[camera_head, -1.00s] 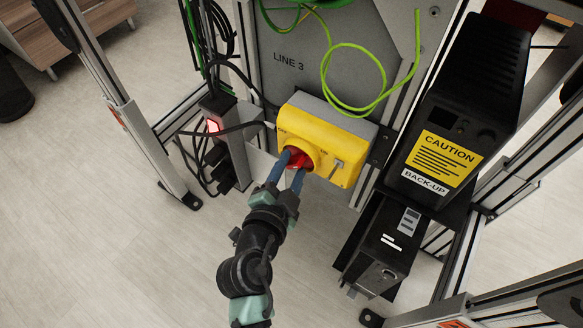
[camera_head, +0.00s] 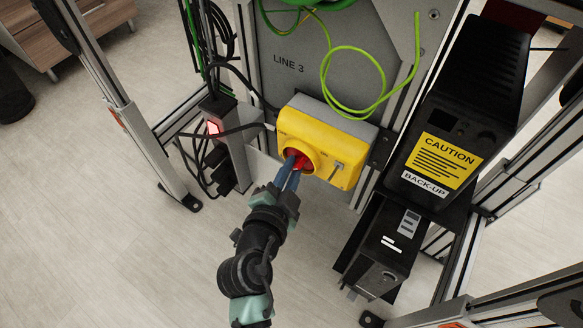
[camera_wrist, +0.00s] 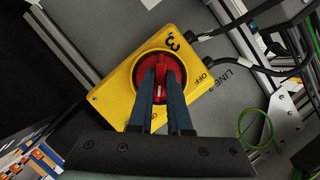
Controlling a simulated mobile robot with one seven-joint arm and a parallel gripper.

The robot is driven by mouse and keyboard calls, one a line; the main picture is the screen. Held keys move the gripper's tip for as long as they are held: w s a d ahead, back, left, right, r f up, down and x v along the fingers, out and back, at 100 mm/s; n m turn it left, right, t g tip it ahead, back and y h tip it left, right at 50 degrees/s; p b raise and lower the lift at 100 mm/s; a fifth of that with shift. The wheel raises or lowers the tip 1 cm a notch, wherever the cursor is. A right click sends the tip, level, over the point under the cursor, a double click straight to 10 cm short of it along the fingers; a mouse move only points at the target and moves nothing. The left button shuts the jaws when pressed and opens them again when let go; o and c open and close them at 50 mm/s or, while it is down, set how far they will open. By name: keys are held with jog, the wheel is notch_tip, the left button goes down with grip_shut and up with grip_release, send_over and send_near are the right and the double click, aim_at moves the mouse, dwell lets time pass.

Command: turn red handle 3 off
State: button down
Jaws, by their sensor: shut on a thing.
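Red handle 3 (camera_head: 303,161) is a rotary knob on the front of the yellow switch box (camera_head: 345,176) under the "LINE 3" panel. In the wrist view the handle (camera_wrist: 163,68) sits in a round recess of the box (camera_wrist: 113,94), with a black "3" beside it and "OFF" lettering to its right. My gripper (camera_head: 292,168) reaches the handle from the lower left. Its two blue fingers (camera_wrist: 162,85) are shut on the handle, one on each side. The fingers hide part of the handle, and its exact angle is hard to tell.
A grey panel (camera_head: 285,40) with green wire loops (camera_head: 350,105) stands behind the box. A black back-up unit (camera_head: 465,100) with a yellow caution label is to the right. Black cables (camera_head: 235,130) and a metal post (camera_head: 150,145) are to the left. The floor around my arm is clear.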

jog(key=n+g+h+p, duration=0.1)
jog(key=n+h, duration=0.1)
jog(key=n, duration=0.2)
jog(key=n+g+h+p, duration=0.2)
jog(key=n, duration=0.2)
jog(key=n+g+h+p, duration=0.1)
jog(key=n+h, duration=0.1)
jog(key=n, duration=0.2)
jog(key=shift+w+a+h, duration=0.2)
jog(key=shift+a+h, duration=0.05)
jog(key=shift+h, duration=0.15)
dwell(0.4)
dwell(0.4)
jog(key=c, duration=0.9)
grip_release()
jog(key=shift+o, duration=0.2)
